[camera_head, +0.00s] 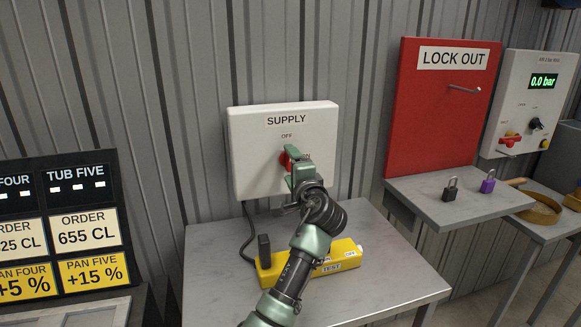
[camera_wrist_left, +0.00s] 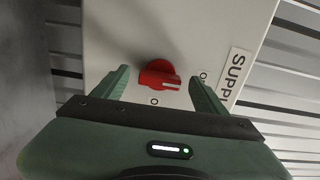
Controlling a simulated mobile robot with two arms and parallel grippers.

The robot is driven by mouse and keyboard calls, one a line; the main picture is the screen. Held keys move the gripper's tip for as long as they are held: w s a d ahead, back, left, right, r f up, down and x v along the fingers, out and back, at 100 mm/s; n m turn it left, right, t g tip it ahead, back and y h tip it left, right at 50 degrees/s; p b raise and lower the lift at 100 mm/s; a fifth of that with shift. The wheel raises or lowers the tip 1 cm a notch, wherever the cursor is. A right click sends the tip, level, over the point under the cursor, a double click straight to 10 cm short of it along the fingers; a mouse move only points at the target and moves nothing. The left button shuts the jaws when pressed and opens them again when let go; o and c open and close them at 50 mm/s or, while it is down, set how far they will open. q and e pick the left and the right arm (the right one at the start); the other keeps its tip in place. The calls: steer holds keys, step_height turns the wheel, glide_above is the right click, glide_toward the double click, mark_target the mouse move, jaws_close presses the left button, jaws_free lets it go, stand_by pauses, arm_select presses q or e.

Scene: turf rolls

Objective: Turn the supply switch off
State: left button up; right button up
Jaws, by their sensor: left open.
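The white SUPPLY box (camera_head: 258,180) is against the ribbed wall, with OFF printed above its red rotary switch (camera_head: 285,161). My left gripper (camera_head: 298,158) is in front of the switch and partly hides it in the head view. In the left wrist view the red switch (camera_wrist_left: 158,74) sits between my open fingers, with a visible gap on both sides. The white mark on its knob points right, roughly towards the SUPPLY sign side. A small label lies beside the right finger, partly hidden. My right gripper is not in view.
A yellow TEST unit (camera_head: 335,262) lies on the grey table (camera_head: 390,290) under my arm. To the right are a red LOCK OUT board (camera_head: 430,110), black (camera_head: 450,190) and purple (camera_head: 488,183) padlocks on a shelf, and a panel (camera_head: 510,90) reading 0.0 bar.

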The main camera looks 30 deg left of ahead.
arm_select(q)
steer(key=b+v, duration=0.1)
steer(key=v, duration=0.6)
steer(key=shift+d, duration=0.2)
steer(key=shift+s, duration=0.15)
